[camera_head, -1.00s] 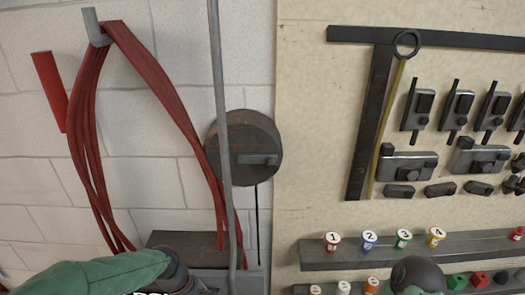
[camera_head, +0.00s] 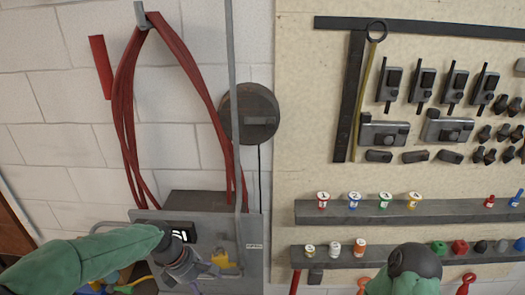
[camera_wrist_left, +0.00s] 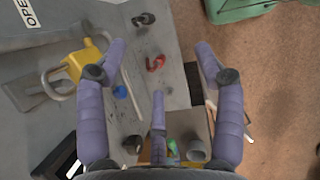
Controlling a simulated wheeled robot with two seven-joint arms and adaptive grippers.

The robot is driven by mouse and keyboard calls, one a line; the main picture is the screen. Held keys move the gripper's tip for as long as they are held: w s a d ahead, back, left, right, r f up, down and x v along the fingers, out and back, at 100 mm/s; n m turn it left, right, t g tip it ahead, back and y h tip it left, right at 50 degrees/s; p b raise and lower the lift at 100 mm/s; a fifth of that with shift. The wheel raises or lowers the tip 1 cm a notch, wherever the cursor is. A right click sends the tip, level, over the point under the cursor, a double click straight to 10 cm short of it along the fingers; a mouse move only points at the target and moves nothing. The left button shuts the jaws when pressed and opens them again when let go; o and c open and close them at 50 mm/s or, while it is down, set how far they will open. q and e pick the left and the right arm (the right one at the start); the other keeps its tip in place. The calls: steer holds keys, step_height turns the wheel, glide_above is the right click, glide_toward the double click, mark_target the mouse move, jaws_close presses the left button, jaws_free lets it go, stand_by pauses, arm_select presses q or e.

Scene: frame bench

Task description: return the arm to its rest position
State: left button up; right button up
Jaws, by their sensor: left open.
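My left arm (camera_head: 95,262) in its green sleeve comes in from the lower left of the head view. My left gripper (camera_head: 192,272) is in front of the grey panel box, left of a yellow padlock-like piece (camera_head: 221,262). In the left wrist view the purple fingers of the left gripper (camera_wrist_left: 157,72) are spread apart with nothing between them. The yellow piece (camera_wrist_left: 74,66) is beside the left finger there. My right arm (camera_head: 408,268) shows only a green sleeve and a dark round joint at the bottom right; its gripper is out of view.
The grey panel box (camera_head: 250,272) stands close around the left gripper. Red straps (camera_head: 125,110) hang above it from a hook. Two shelves (camera_head: 450,208) with numbered spools run along the pegboard. A green case (camera_wrist_left: 238,8) lies on the brown floor in the wrist view.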

arm_select(q)
steer(key=s+d+f+m+b, duration=0.1)
steer(key=s+f+m+b, duration=0.3)
steer(key=f, duration=0.8)
steer(key=f+m+b, duration=0.2)
steer(key=f+b, duration=0.4)
steer(key=f, duration=0.5)
steer(key=s+d+f+m+b, duration=0.1)
steer(key=s+f+m+b, duration=0.3)
steer(key=f, duration=0.8)
steer(key=s+d+f+m+b, duration=0.1)
steer(key=s+f+m+b, duration=0.2)
steer(key=f, duration=0.8)
steer(key=s+d+f+m+b, duration=0.2)
steer(key=s+f+m+b, duration=0.2)
steer(key=s+f+b, duration=0.4)
step_height(320, 180, down, 4)
steer(key=shift+d+f+b, duration=0.2)
steer(key=shift+f+b, duration=0.05)
steer(key=shift+b, duration=0.9)
arm_select(e)
step_height(320, 180, down, 28)
steer(key=s, duration=0.1)
steer(key=shift+s+a+r, duration=0.2)
steer(key=shift+a, duration=0.25)
